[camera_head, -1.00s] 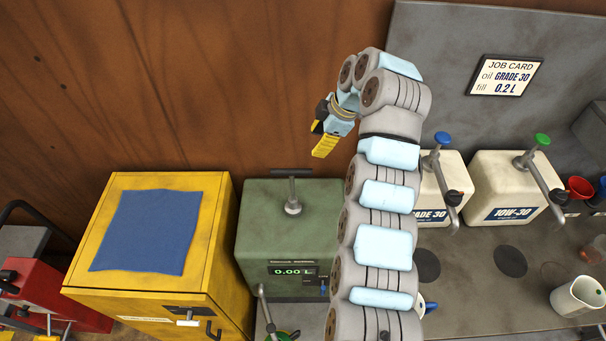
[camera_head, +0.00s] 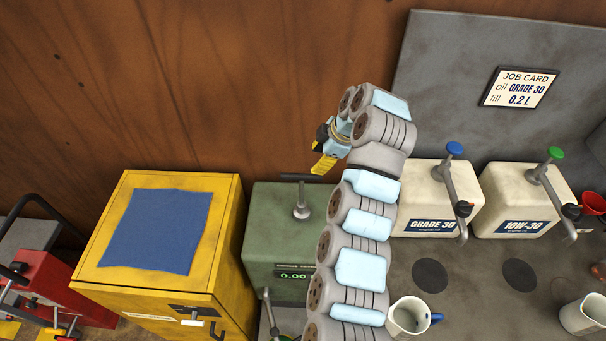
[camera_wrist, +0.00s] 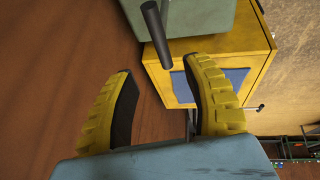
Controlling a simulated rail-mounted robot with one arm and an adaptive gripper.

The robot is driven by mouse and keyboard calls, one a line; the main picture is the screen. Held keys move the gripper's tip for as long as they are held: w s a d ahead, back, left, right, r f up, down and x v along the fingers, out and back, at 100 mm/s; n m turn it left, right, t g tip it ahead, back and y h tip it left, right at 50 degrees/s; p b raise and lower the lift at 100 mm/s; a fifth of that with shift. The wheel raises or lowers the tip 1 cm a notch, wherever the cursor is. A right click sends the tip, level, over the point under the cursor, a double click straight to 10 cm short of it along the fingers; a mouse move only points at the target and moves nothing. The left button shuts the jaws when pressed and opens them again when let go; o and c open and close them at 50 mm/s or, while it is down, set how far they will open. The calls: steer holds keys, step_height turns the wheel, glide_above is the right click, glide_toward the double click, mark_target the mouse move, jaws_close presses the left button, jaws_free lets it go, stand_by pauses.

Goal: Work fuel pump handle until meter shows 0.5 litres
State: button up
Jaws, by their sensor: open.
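The green fuel pump (camera_head: 262,228) stands between the yellow cabinet and the oil cans. Its dark T-shaped handle (camera_head: 300,178) rises from the top on a short grey stem. The meter (camera_head: 292,276) on its front reads 0.00, with its right end hidden by my arm. My gripper (camera_head: 322,163) is open and empty, above and slightly right of the handle in the head view. In the wrist view, the yellow fingers of my gripper (camera_wrist: 165,100) are spread apart. The handle's dark bar (camera_wrist: 157,35) shows beyond the fingertips there, apart from both fingers.
The yellow cabinet (camera_head: 222,225) with a blue cloth (camera_head: 155,232) stands left of the pump. At right are the GRADE 30 can (camera_head: 408,200), the 10W-30 can (camera_head: 505,195) and a white jug (camera_head: 405,318). A wooden wall (camera_head: 270,80) rises behind.

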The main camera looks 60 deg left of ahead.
mark_target(303, 175)
steer(key=p+x, duration=0.2)
steer(key=x, duration=0.8)
steer(key=shift+s+a+f, duration=0.1)
steer(key=shift+s+f, duration=0.05)
steer(key=shift+f, duration=0.2)
jaws_close()
